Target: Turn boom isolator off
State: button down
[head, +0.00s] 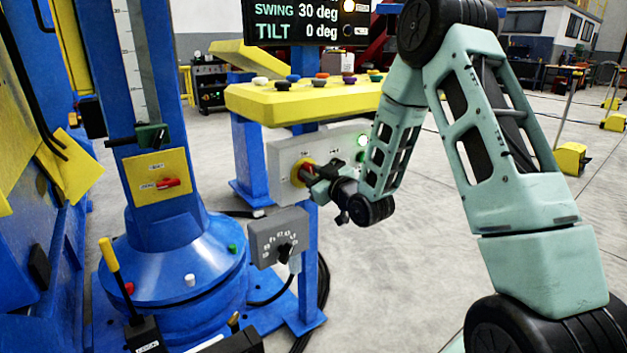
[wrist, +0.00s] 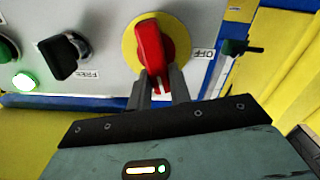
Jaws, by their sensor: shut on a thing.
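A red rotary handle (wrist: 150,48) sits on a round yellow plate (wrist: 180,42) on a light grey panel (head: 283,158). An OFF label is to the right of the plate in the wrist view. The handle stands roughly upright there, its lower end between my fingers, not pointing at OFF. My gripper (wrist: 161,88) is shut on this handle. In the head view my gripper (head: 311,173) reaches the panel from the right and partly hides the handle. A second red handle (head: 168,183) is on a yellow plate on the blue column. I cannot read which one is labelled boom isolator.
A black knob (wrist: 64,54) and a lit green button (wrist: 25,82) are beside the handle. A yellow console (head: 300,103) with several buttons overhangs the panel. A grey selector box (head: 279,237) is below. The display (head: 306,22) reads swing 30 deg, tilt 0 deg.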

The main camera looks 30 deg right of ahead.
jog(key=n+b, duration=0.2)
jog(key=a+f+n+b, duration=0.1)
jog(key=n+b, duration=0.5)
jog(key=shift+a+f, duration=0.15)
jog(key=shift+f, duration=0.05)
jog(key=n+b, duration=0.3)
jog(key=shift+a+f+n, duration=0.1)
jog(key=shift+f+n, duration=0.15)
jog(key=shift+n, duration=0.15)
jog(key=shift+f+n+b, duration=0.15)
jog(key=shift+n+b, duration=0.95)
jog(key=shift+n, duration=0.3)
jog(key=c, duration=1.3)
grip_release()
jog(key=shift+s, duration=0.1)
